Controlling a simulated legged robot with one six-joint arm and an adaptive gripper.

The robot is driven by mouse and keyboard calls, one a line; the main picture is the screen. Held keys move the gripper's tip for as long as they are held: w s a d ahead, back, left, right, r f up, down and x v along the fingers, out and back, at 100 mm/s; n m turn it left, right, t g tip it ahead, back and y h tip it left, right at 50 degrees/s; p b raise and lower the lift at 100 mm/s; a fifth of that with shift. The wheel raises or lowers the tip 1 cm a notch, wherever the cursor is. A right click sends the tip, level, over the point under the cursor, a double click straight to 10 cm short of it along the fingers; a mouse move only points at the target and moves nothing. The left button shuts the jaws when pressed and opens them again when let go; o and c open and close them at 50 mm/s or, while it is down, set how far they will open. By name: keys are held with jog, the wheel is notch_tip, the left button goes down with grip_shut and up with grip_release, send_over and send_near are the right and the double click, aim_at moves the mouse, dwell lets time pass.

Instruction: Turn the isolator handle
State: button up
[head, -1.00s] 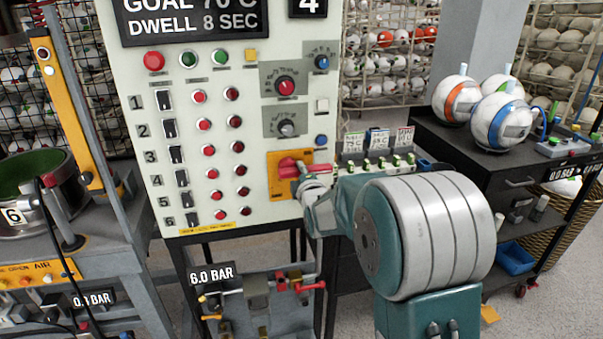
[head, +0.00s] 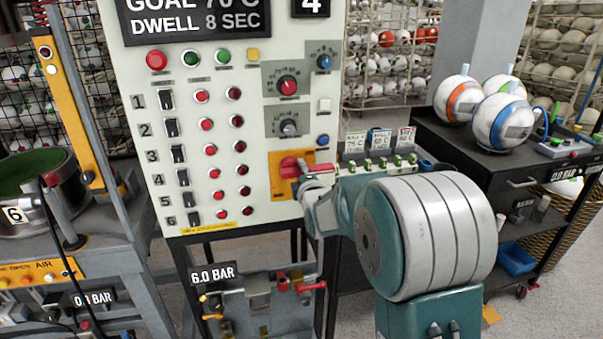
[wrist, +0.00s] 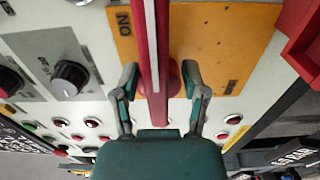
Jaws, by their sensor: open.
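The isolator handle (head: 290,167) is a red bar on a yellow-orange plate (head: 282,187) at the lower right of the white control panel. In the wrist view the red handle (wrist: 151,50) runs upright down the middle of the picture, over the orange plate (wrist: 222,45) with "ON" printed to its left. My gripper (wrist: 160,88) is open, with one finger on each side of the handle. Gaps show between the fingers and the handle. In the head view my gripper (head: 308,182) is at the handle, its fingers partly hidden by my arm.
The white panel (head: 255,205) carries rows of red buttons, black switches and dials (head: 288,127) close by. Below it is a valve board with red levers (head: 310,286). A black cart (head: 455,148) with several balls stands at the right.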

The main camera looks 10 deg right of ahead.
dwell(0.3)
jog(key=s, duration=1.2)
jog(key=s+a+m+g, duration=0.2)
jog(key=s+m+g, duration=1)
jog(key=s, duration=1.7)
jog(key=m, duration=0.6)
jog(key=shift+f, duration=0.4)
